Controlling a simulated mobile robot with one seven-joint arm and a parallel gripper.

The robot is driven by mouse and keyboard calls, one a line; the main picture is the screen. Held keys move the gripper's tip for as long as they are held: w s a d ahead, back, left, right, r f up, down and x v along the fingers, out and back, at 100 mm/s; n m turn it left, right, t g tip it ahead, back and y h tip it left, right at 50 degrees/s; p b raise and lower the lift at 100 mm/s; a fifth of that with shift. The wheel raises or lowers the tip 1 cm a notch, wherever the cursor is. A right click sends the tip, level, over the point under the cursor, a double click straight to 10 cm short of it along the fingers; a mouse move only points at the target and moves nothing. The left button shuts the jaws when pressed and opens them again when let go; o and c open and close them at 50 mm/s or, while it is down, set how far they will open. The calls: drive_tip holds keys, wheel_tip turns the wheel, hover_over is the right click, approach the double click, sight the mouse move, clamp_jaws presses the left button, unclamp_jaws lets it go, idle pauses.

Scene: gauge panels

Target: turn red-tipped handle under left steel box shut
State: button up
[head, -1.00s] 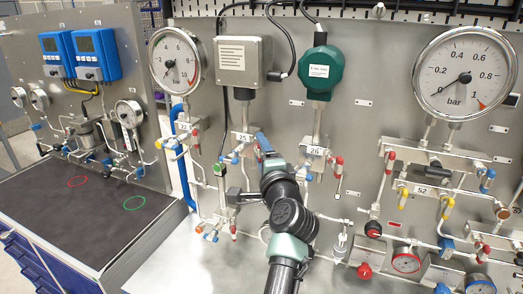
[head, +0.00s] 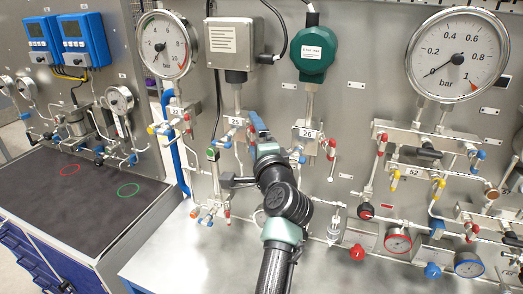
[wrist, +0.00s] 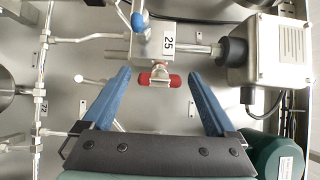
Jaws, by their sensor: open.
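The grey steel box (head: 229,43) is at the upper middle of the panel in the head view and at the right in the wrist view (wrist: 268,50). A pipe joins it to the valve block labelled 25 (head: 235,122). In the wrist view the red-tipped handle (wrist: 160,79) sits crosswise at the edge of that block (wrist: 158,42). My gripper (wrist: 158,82) is open, its blue fingers on either side of the handle with gaps. In the head view my gripper (head: 258,125) is in front of the block's right side, and I cannot make out the red handle there.
A blue-tipped handle (wrist: 138,22) is on the same block. A green transmitter (head: 314,54) with valve block 26 (head: 307,134) stands close to the right. A pressure gauge (head: 167,45) and blue hose (head: 170,140) are to the left.

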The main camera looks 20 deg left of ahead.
drive_tip(key=b+v, duration=0.4)
drive_tip(key=v, duration=0.8)
drive_tip(key=shift+s+d, duration=0.15)
drive_tip(key=shift+s, duration=0.1)
drive_tip(key=shift+f, duration=0.15)
drive_tip(key=s+d+r+n+t+h+b, duration=0.1)
drive_tip(key=s+d+r+n+t+h, duration=0.2)
drive_tip(key=r, duration=0.5)
drive_tip(key=s+d+r+n+t+h, duration=0.1)
drive_tip(key=s+d+r+n+t, duration=0.2)
drive_tip(key=d+r, duration=0.35)
drive_tip(key=s+d+r+n+t+h, duration=0.2)
drive_tip(key=s+r+t+h, duration=0.1)
drive_tip(key=s+r, duration=0.3)
drive_tip(key=s+d+r+n+t+h+b, duration=0.1)
drive_tip(key=s+d+r+n+t+h, duration=0.1)
drive_tip(key=s+r, duration=0.4)
drive_tip(key=shift+s+n+t+h, duration=0.2)
drive_tip(key=shift+n+t+h, duration=0.2)
drive_tip(key=shift+n+t, duration=0.35)
